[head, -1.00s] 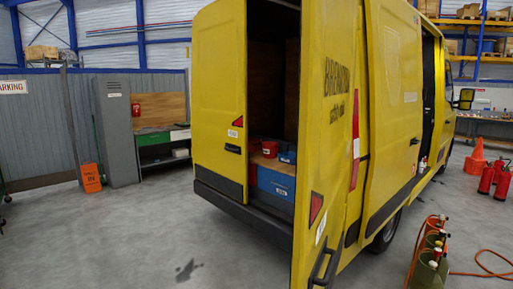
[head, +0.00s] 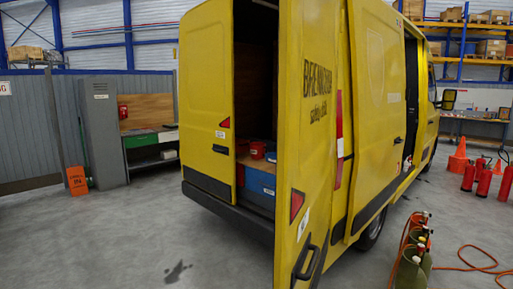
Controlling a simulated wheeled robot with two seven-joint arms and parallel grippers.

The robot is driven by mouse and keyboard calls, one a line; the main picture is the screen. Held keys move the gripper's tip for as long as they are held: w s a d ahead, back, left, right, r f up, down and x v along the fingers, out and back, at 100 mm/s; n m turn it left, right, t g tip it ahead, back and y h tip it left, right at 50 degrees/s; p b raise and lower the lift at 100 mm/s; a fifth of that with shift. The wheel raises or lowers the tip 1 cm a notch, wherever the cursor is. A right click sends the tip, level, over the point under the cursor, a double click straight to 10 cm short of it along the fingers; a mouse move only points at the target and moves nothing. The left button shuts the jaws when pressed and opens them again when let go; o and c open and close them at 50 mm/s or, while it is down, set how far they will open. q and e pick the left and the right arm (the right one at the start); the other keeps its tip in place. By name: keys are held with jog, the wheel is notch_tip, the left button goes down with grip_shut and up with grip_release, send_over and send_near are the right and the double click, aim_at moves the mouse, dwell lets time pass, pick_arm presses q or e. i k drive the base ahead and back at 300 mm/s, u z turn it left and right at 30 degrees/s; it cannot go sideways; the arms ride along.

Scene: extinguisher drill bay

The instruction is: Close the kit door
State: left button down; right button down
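A yellow van (head: 380,110) stands in the middle of the head view, seen from its rear corner. Its right rear door (head: 312,130) is swung open toward me, with dark lettering on its panel and a black handle (head: 305,262) low on its near edge. The left rear door (head: 206,95) looks shut. Through the gap I see red containers (head: 258,150) and a blue box (head: 260,186) inside. The side door opening (head: 411,95) is dark and open. Which door is the kit door I cannot tell. Neither of my grippers shows.
Green cylinders with an orange hose (head: 413,262) stand at the lower right. Red extinguishers (head: 483,178) and an orange cone (head: 458,157) are farther right. A grey locker (head: 104,130) and an orange sign (head: 77,180) stand at the left. The floor at left front is clear.

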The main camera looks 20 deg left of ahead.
aim_at(309, 31)
jog(key=u, duration=0.15)
jog(key=i, duration=1)
jog(key=u, duration=0.85)
jog(key=k, duration=1.25)
jog(key=z, duration=0.65)
jog(key=i, duration=1)
jog(key=u, duration=0.05)
